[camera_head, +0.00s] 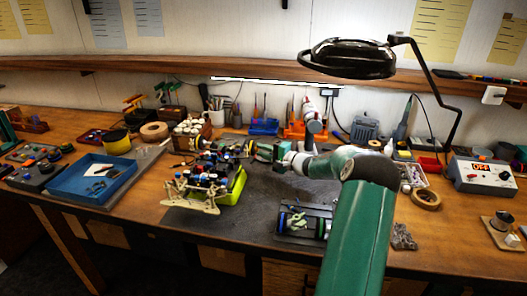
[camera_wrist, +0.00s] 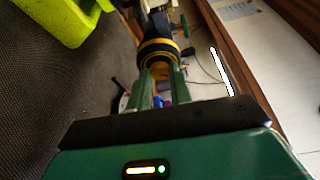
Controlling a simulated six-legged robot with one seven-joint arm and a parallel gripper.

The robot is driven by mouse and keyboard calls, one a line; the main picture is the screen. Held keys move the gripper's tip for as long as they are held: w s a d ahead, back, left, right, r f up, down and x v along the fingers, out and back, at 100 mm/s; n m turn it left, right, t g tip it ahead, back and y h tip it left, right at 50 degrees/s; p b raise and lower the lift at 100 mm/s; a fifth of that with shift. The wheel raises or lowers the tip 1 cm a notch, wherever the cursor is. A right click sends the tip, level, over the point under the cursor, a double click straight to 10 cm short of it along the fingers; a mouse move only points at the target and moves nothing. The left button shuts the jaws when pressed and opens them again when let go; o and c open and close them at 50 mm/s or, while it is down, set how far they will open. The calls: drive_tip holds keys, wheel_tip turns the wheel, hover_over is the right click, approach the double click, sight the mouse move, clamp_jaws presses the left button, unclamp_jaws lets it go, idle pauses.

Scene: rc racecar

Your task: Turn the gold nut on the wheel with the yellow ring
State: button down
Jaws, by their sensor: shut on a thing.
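The RC car (camera_head: 208,172) sits on a yellow-green stand (camera_head: 236,186) on the dark mat. The fingers hide most of the nut. In the head view the nut is hidden by my gripper (camera_head: 255,149).
A tray with wheels (camera_head: 305,222) lies on the mat (camera_head: 262,215) at the front. A blue tray (camera_head: 92,178) stands at the left, a power supply (camera_head: 483,178) at the right. A magnifier lamp (camera_head: 348,58) hangs above my arm. Several tools stand along the back wall.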

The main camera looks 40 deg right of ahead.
drive_tip(key=n, duration=0.1)
drive_tip(key=n+t, duration=0.1)
drive_tip(key=n, duration=0.2)
drive_tip(key=shift+f+t+y, duration=0.3)
drive_tip(key=shift+y, duration=0.1)
drive_tip(key=shift+f+n+t+y, duration=0.1)
drive_tip(key=shift+n+t+y, duration=0.45)
drive_tip(key=shift+n, duration=1.55)
drive_tip(key=c, duration=1.3)
unclamp_jaws()
drive_tip(key=shift+o, duration=0.2)
drive_tip(key=shift+d, duration=0.1)
drive_tip(key=r+v, duration=0.1)
drive_tip(key=v, duration=0.3)
drive_tip(key=r+v, duration=0.1)
drive_tip(key=v, duration=0.7)
drive_tip(key=shift+s+d+r, duration=0.25)
drive_tip(key=shift+s+r, duration=0.05)
drive_tip(key=shift+s, duration=0.35)
